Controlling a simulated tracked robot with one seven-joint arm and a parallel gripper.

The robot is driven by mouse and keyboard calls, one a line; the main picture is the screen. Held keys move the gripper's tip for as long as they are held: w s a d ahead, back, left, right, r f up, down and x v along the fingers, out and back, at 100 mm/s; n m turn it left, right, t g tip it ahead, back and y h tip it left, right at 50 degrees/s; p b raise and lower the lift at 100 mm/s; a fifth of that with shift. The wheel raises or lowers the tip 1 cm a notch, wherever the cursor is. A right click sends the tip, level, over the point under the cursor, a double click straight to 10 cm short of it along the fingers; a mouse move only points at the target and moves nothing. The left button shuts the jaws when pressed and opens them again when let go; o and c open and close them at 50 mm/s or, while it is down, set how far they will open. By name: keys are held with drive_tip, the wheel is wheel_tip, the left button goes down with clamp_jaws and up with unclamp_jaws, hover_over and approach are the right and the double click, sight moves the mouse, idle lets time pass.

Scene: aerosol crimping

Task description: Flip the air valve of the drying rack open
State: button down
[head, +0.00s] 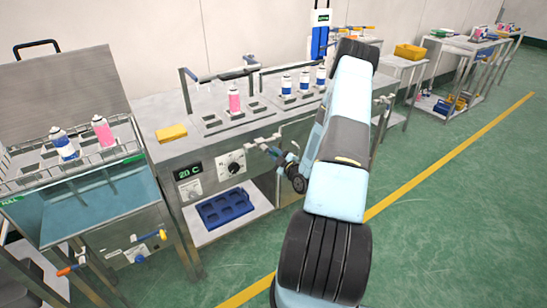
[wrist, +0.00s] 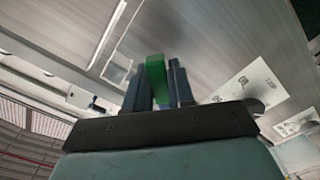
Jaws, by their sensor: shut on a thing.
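The drying rack (head: 215,128) is the metal bench in the middle of the head view, with cans standing in slots on its top. My gripper (wrist: 155,75) is shut on a green handle (wrist: 156,80), which stands upright between the two dark fingers in the wrist view. I take the handle to be the air valve's lever. In the head view my gripper (head: 275,151) is at the front of the rack, right of the black dial. There the green handle is too small or hidden to make out.
A water bath (head: 95,195) with two cans in its basket stands at the left; its front has valves with orange and yellow handles. A blue tray (head: 226,206) sits on the lower shelf. Green floor is clear at the right.

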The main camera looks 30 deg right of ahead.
drive_tip(key=shift+r+n, duration=0.1)
drive_tip(key=shift+n, duration=0.3)
drive_tip(key=c, duration=1.1)
unclamp_jaws()
drive_tip(key=shift+d, duration=0.1)
drive_tip(key=shift+o, duration=0.2)
drive_tip(key=shift+s, duration=0.15)
drive_tip(key=s, duration=1.3)
drive_tip(key=shift+s+d, duration=0.2)
drive_tip(key=shift+s, duration=0.05)
